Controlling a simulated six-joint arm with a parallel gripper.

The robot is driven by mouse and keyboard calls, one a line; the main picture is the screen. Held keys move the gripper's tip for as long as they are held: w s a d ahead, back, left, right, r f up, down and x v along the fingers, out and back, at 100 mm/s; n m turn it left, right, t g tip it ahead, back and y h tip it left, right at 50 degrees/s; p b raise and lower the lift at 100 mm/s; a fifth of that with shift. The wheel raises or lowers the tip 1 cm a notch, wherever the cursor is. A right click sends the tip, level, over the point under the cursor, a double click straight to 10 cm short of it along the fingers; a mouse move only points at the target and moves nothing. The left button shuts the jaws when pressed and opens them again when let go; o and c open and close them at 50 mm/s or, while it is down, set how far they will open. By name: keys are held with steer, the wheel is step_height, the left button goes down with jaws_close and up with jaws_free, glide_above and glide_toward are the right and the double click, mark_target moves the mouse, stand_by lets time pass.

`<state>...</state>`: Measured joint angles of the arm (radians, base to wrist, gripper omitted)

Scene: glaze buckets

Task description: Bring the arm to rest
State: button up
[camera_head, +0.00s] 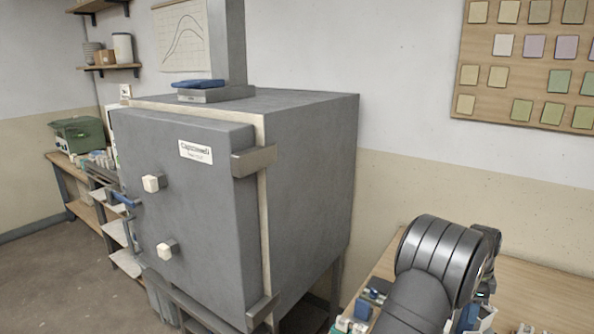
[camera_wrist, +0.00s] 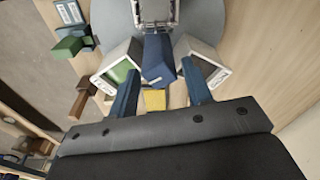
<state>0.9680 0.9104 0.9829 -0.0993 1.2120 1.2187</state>
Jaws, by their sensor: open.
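My arm (camera_head: 435,270) reaches over the wooden table at the lower right of the head view; its black joint hides part of the tabletop. In the wrist view my gripper (camera_wrist: 160,72) is open, with its two dark blue fingers apart. A dark blue block-like thing (camera_wrist: 157,60) shows between the fingers; I cannot tell how far below them it is. A small yellow block (camera_wrist: 154,100) shows nearer the palm. A white-rimmed container with green inside (camera_wrist: 118,70) is beside the left finger, and another pale container (camera_wrist: 205,65) is beside the right one.
A large grey kiln (camera_head: 310,170) stands left of the table (camera_head: 550,290), its door shut. Small blue and white items crowd the table's near edge around my arm. In the wrist view a green block (camera_wrist: 68,47) and a brown block (camera_wrist: 82,105) lie at the left.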

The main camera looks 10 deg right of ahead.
steer(key=shift+m, duration=0.8)
